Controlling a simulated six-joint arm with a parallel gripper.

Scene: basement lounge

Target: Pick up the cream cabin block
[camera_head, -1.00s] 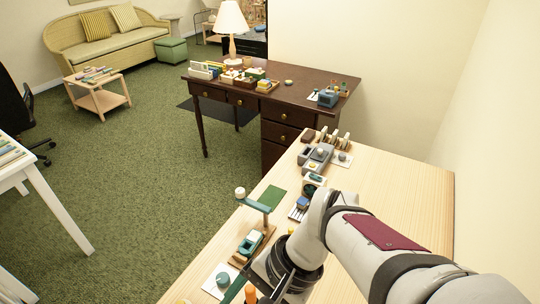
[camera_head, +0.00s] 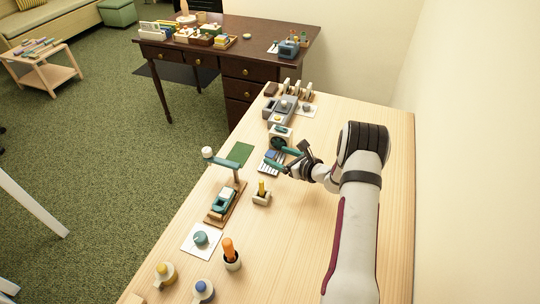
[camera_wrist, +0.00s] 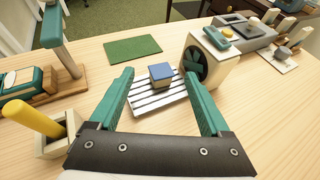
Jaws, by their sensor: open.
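The cream cabin block (camera_head: 226,194) appears to sit on the teal toy hull (camera_head: 219,206), which rests on a wooden board with a post at the table's left side. The block also shows in part at the left edge of the wrist view (camera_wrist: 19,82). My gripper (camera_head: 281,158) is open and empty, with teal fingers. It is farther back and to the right of the cream block, apart from it. In the wrist view, a blue-topped block (camera_wrist: 160,76) on a pale slatted rack (camera_wrist: 158,98) shows between the fingers.
A cream box with a dark fan (camera_wrist: 205,62) stands just right of the rack. A yellow stick in a cream holder (camera_head: 262,193) stands near the wooden board. A green mat (camera_head: 239,153) lies behind. The tabletop's right side (camera_head: 305,235) is mostly clear.

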